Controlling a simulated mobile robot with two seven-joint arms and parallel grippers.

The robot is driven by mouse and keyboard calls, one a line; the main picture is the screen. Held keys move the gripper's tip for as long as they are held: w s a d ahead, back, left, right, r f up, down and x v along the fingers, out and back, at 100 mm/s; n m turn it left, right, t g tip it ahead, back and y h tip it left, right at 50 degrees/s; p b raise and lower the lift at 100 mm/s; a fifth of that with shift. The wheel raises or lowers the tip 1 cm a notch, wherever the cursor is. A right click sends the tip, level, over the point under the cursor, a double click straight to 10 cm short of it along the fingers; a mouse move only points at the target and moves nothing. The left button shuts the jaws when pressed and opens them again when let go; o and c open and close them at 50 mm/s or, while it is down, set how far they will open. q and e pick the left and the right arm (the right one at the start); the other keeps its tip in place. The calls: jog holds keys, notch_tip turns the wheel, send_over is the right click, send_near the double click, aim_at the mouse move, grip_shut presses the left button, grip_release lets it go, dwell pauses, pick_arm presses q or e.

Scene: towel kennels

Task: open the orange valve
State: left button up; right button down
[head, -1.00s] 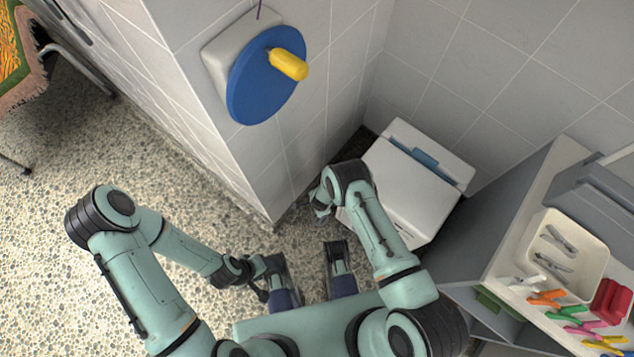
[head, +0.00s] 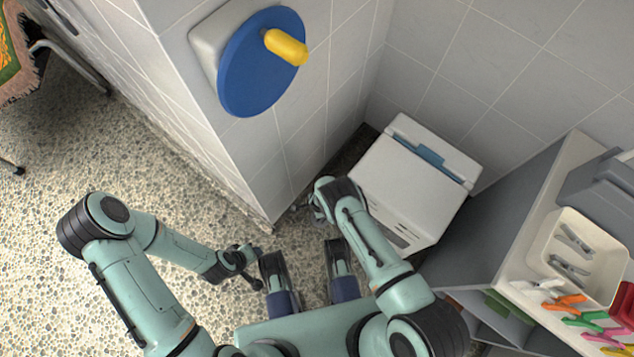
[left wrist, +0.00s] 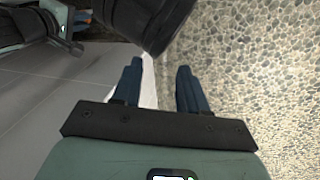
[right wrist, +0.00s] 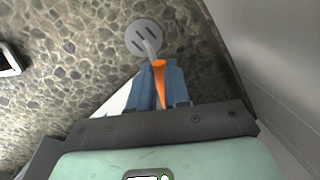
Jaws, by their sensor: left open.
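The orange valve handle (right wrist: 160,80) shows in the right wrist view as a narrow orange lever. A grey stem (right wrist: 150,47) runs from its far end toward a round slotted drain (right wrist: 144,38) on the pebbled floor. My right gripper (right wrist: 161,80) has its blue fingers close together on both sides of the orange lever. In the head view my right gripper (head: 318,208) is low by the wall corner, and the valve is hidden there. My left gripper (left wrist: 158,75) is open and empty above the floor; it also shows in the head view (head: 250,270).
A blue disc (head: 245,75) with a yellow handle (head: 286,47) is on the tiled wall. A white box (head: 410,190) stands right of my right forearm. A shelf (head: 520,255) at right holds a tray (head: 548,240) and coloured pegs. Open floor (head: 60,270) lies left.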

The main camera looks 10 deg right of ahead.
jog(key=shift+d+n, duration=0.1)
jog(key=shift+n, duration=0.2)
pick_arm(q)
jog(key=shift+w+a+f+b, duration=0.4)
jog(key=shift+w+f+b, duration=0.2)
jog(key=shift+w, duration=0.2)
pick_arm(e)
jog(key=shift+s+d+n+y, duration=0.1)
jog(key=shift+s+n+y, duration=0.1)
jog(key=shift+n, duration=0.65)
jog(key=shift+s+d+n+y, duration=0.1)
jog(key=shift+s+n+y, duration=0.05)
jog(key=shift+n, duration=0.75)
jog(key=shift+s+d+n+y, duration=0.1)
jog(key=shift+s+n+y, duration=0.1)
jog(key=shift+n, duration=0.65)
pick_arm(q)
jog(key=shift+w+t, duration=0.1)
jog(key=shift+t, duration=0.2)
pick_arm(e)
jog(key=c, duration=1.1)
grip_release()
